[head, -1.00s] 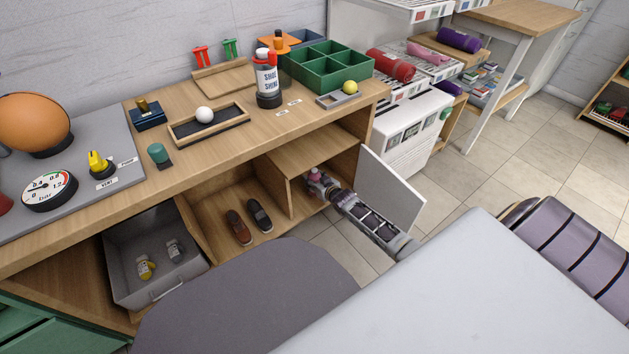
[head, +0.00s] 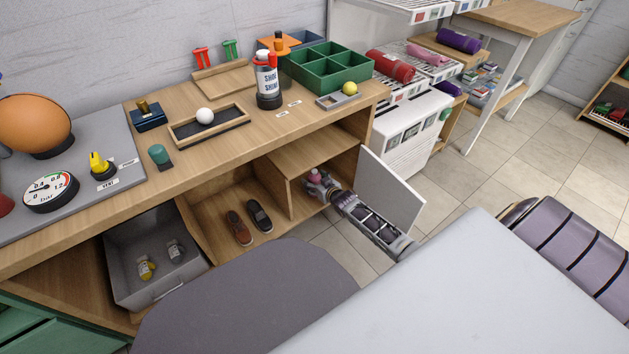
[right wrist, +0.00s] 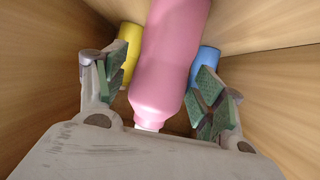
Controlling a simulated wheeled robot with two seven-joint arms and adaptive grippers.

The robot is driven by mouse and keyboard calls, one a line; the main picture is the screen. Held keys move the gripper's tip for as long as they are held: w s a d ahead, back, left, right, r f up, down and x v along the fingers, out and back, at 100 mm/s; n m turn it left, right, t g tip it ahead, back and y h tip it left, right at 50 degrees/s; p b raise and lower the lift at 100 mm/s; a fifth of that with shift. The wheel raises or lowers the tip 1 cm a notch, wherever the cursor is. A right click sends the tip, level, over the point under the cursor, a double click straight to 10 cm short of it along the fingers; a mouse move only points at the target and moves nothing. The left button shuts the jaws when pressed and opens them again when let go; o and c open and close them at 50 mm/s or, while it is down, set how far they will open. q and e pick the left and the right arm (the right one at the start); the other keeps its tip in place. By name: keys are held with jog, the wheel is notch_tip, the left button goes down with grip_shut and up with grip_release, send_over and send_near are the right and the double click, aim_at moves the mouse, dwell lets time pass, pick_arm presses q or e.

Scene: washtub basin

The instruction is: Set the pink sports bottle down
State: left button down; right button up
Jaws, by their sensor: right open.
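The pink sports bottle (right wrist: 168,70) is inside the open cabinet compartment, between the two fingers of my right gripper (right wrist: 165,82) in the right wrist view. The green-padded fingers are spread, with gaps showing on both sides of the bottle. In the head view a small pink part of the bottle (head: 314,175) shows at the tip of my right gripper (head: 324,189). The bottle's base and what it rests on are hidden. My left gripper is not in view.
A yellow item (right wrist: 130,50) and a blue item (right wrist: 206,62) stand behind the bottle, one on each side. Wooden walls close in around the gripper. The open white door (head: 392,187) is beside my right arm. Shoes (head: 239,228) lie in the neighbouring compartment.

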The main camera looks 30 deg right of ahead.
jog(key=shift+p+v, duration=0.95)
jog(key=shift+v, duration=0.85)
pick_arm(q)
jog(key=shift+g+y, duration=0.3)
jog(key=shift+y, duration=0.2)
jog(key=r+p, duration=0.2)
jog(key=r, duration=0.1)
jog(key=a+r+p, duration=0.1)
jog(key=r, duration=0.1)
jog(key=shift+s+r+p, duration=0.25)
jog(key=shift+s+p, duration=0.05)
jog(key=shift+p, duration=0.05)
pick_arm(e)
send_near(318, 183)
jog(key=shift+w+f, duration=0.1)
jog(key=shift+w, duration=0.3)
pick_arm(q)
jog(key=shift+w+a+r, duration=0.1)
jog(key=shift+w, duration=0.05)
pick_arm(e)
jog(key=s+a+r+n+g+y, duration=0.1)
jog(key=s+a+r+g+y, duration=0.1)
jog(key=s+a, duration=0.9)
jog(key=s+a+r+n+g+y, duration=0.1)
jog(key=s+a+g, duration=0.4)
jog(key=s+a, duration=0.5)
jog(key=a+r+y, duration=0.1)
jog(key=a, duration=0.5)
jog(key=shift+s+r, duration=0.2)
jog(key=shift+s, duration=0.2)
